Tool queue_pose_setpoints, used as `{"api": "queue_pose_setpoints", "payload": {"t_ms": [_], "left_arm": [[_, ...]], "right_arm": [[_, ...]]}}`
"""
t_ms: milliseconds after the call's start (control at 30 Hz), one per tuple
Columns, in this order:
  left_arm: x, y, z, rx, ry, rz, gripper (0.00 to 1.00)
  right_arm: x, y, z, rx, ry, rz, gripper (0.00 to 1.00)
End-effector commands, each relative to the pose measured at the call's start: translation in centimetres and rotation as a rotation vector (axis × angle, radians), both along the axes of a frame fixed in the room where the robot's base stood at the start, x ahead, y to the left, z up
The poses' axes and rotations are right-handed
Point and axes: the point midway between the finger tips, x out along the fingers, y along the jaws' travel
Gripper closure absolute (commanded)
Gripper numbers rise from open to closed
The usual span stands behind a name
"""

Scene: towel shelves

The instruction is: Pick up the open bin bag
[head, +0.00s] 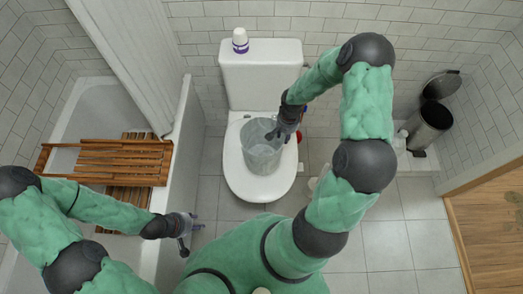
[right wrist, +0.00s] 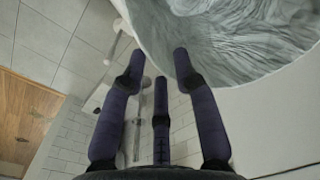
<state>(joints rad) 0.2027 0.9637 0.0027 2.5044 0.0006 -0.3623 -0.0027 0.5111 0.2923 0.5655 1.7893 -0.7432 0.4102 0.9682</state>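The open bin bag (head: 262,157) is a translucent grey bag standing mouth up on the white toilet (head: 258,192). In the right wrist view the bag (right wrist: 235,35) fills the upper right, its rim curving past my fingers. My right gripper (head: 283,132) is at the bag's upper right rim. In the wrist view its fingers (right wrist: 157,75) are spread; the right finger overlaps the bag, and the others show beside its rim. I cannot tell whether any finger touches it. My left gripper (head: 188,230) is low beside the bathtub, with fingers apart and empty, away from the bag.
A white and purple container (head: 240,40) stands on the toilet tank. The bathtub (head: 170,205) with a wooden rack (head: 105,160) is at the left. A metal pedal bin (head: 430,122) with its lid open stands at the right. The tiled floor (head: 385,235) at lower right is clear.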

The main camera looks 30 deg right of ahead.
Motion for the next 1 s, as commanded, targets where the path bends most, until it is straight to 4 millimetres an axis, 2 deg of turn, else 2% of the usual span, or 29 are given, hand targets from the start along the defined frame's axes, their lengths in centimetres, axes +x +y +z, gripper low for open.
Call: {"api": "queue_pose_setpoints", "payload": {"t_ms": [33, 333, 600, 867, 900, 1000], "left_arm": [[0.0, 0.0, -0.6, 0.000, -0.001, 0.000, 0.60], [0.1, 0.0, -1.4, 0.000, -0.002, 0.001, 0.60], [0.1, 0.0, -3.1, 0.000, -0.002, 0.001, 0.60], [0.1, 0.0, -3.1, 0.000, -0.002, 0.001, 0.60], [0.1, 0.0, -3.1, 0.000, -0.002, 0.001, 0.60], [0.1, 0.0, -3.1, 0.000, -0.002, 0.001, 0.60]], "right_arm": [[0.0, 0.0, -1.1, 0.001, 0.001, 0.001, 0.70], [0.1, 0.0, -3.2, 0.000, 0.000, 0.000, 0.70], [0.2, 0.1, -6.9, 0.001, 0.001, 0.000, 0.70], [0.3, 0.1, -7.3, 0.000, -0.001, 0.000, 0.70], [0.3, 0.1, -7.3, 0.000, -0.001, 0.000, 0.73], [0.3, 0.1, -7.2, 0.000, -0.001, 0.000, 1.00]]}}
